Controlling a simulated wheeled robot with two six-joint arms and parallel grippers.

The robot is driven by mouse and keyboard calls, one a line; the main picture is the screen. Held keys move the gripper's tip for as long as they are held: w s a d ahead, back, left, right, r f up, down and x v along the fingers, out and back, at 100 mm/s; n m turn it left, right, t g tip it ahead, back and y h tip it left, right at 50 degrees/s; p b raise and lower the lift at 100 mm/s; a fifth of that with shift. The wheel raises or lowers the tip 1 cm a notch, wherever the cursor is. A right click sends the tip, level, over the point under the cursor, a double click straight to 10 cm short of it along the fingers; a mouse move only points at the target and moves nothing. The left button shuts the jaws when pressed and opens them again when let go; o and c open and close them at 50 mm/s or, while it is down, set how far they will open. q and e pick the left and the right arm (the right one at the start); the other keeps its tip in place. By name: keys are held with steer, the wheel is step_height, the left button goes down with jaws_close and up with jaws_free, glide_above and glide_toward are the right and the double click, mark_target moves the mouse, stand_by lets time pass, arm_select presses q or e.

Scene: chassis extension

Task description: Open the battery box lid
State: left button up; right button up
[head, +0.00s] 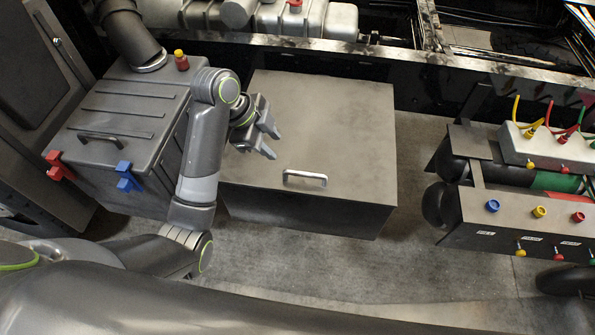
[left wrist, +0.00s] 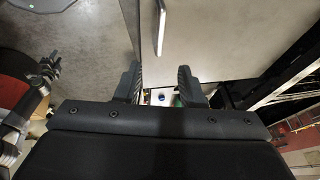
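The battery box is the dark grey box in the middle of the head view. Its flat lid (head: 335,125) lies shut, with a silver handle (head: 305,179) near the front edge. My left gripper (head: 271,141) is over the left part of the lid, behind and left of the handle, with its fingers apart and empty. In the left wrist view the open fingers (left wrist: 158,87) show with the grey lid (left wrist: 205,40) beyond them, and the handle (left wrist: 161,27) near the lid's edge. I cannot tell the exact height above the lid.
A ribbed dark box (head: 125,115) with red and blue latches stands close on the left. A black chassis rail (head: 440,85) runs behind. At the right are tanks and a valve panel (head: 530,215) with coloured knobs. Floor (head: 330,260) is clear in front.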

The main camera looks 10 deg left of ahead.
arm_select(q)
steer(key=b, duration=0.6)
glide_toward(300, 172)
steer(key=p+x, duration=0.1)
steer(key=x, duration=0.7)
steer(key=shift+d, duration=0.1)
jaws_close()
